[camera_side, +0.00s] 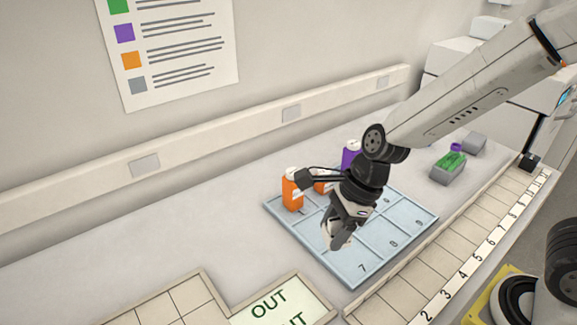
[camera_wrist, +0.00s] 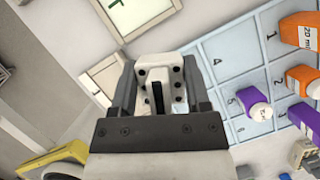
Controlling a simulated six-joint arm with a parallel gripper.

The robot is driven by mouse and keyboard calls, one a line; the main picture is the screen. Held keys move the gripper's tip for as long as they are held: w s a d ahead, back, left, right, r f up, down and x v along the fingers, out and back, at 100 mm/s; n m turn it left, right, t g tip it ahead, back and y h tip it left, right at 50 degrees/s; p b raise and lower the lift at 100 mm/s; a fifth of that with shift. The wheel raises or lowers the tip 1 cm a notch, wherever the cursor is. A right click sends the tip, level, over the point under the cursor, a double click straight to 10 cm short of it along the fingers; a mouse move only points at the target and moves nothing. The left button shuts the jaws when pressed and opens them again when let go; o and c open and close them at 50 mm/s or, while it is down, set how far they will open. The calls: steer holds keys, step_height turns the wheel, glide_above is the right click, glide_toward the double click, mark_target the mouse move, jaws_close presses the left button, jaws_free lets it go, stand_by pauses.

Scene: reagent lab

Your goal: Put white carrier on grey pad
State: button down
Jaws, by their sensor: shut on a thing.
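My gripper (camera_side: 340,238) is low over the front left part of the numbered tray. In the wrist view my gripper (camera_wrist: 160,92) has a finger on each side of the white carrier (camera_wrist: 165,75) and is shut on it. The carrier has dark round holes and a dark slot. In the side view the carrier is mostly hidden by my gripper, and I cannot tell whether it touches the tray. I cannot pick out a grey pad with certainty in either view.
The pale blue tray (camera_side: 352,277) has numbered cells. An orange bottle (camera_side: 292,192), another orange bottle (camera_side: 321,186) and a purple bottle (camera_side: 350,156) stand at its back. A white OUT area (camera_side: 270,302) lies front left. A grey box (camera_side: 447,174) with green contents stands right.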

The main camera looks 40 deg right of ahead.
steer(key=shift+s+d+r, duration=0.2)
steer(key=shift+s+r, duration=0.1)
steer(key=shift+s, duration=0.35)
steer(key=shift+w, duration=0.1)
steer(key=shift+w+d+m, duration=0.3)
steer(key=shift+w+d, duration=0.15)
steer(key=w+d+r+m+t+h, duration=0.1)
steer(key=w+d+m, duration=0.3)
steer(key=d, duration=0.6)
steer(key=w+d+r+m+t+h, duration=0.1)
steer(key=w+d+m, duration=0.3)
steer(key=d, duration=0.7)
steer(key=w+d+r+m+t+h, duration=0.15)
steer(key=w+d+m, duration=0.25)
steer(key=d, duration=0.6)
steer(key=s+d+m+h, duration=0.1)
steer(key=s+d+m, duration=0.2)
steer(key=d, duration=0.7)
steer(key=s+d+m+g+h, duration=0.1)
steer(key=s+d+m, duration=0.2)
steer(key=s+d, duration=0.3)
steer(key=s+d+m+g+h, duration=0.1)
steer(key=s+d, duration=0.4)
steer(key=d, duration=1)
steer(key=r+m+h, duration=0.1)
steer(key=m, duration=0.1)
steer(key=shift+s+m, duration=0.2)
steer(key=shift+m, duration=0.2)
